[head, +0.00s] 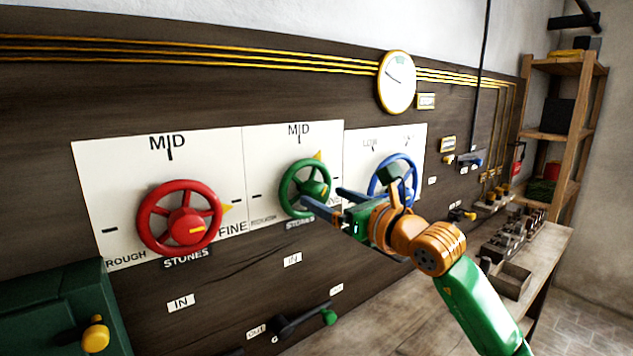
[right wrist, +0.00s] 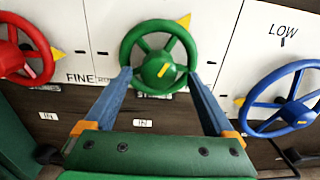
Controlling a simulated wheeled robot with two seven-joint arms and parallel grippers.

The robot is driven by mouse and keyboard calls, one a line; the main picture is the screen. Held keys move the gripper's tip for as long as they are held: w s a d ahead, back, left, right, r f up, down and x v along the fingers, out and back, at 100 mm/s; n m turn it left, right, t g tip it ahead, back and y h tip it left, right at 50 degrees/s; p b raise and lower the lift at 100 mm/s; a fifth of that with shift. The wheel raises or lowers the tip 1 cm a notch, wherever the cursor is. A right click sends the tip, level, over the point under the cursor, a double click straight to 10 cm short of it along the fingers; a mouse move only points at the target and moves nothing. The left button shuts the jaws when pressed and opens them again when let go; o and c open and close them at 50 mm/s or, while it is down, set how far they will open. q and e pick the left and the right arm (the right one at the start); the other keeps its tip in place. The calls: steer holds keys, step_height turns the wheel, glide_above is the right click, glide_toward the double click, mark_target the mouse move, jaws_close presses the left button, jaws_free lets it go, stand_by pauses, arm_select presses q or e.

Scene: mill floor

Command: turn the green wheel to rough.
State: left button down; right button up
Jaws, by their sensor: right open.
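The green wheel (head: 313,188) is mounted on a white panel (head: 262,150) marked MID at the top. Its yellow pointer (head: 318,156) points up and right, a little to the right of MID. Lettering at the panel's lower left is too small to read surely, and the lower right is partly hidden by my gripper. My right gripper (head: 322,197) is open at the wheel. In the right wrist view its blue fingers (right wrist: 160,75) reach the left and right sides of the green wheel's rim (right wrist: 126,52), with the hub between them; contact is unclear. My left gripper is out of view.
A red wheel (head: 165,237) is on the left, its panel marked ROUGH, MID and FINE. A blue wheel (head: 408,168) is close on the right, partly behind my gripper. A green-knobbed lever (head: 328,317) sits below. A bench (head: 545,250) with small boxes stands at right.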

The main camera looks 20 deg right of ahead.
mark_target(322, 198)
steer(key=shift+w+a+r+p, duration=0.25)
steer(key=shift+w+r+p, duration=0.1)
steer(key=shift+w, duration=0.15)
steer(key=shift+w+a+f, duration=0.2)
steer(key=shift+w+f, duration=0.05)
steer(key=shift+w, duration=0.2)
steer(key=shift+w+a+f, duration=0.15)
steer(key=shift+w+f, duration=0.05)
steer(key=shift+w, duration=0.2)
steer(key=shift+w+f, duration=0.15)
steer(key=shift+w, duration=0.1)
steer(key=shift+s, duration=0.25)
steer(key=c, duration=1.4)
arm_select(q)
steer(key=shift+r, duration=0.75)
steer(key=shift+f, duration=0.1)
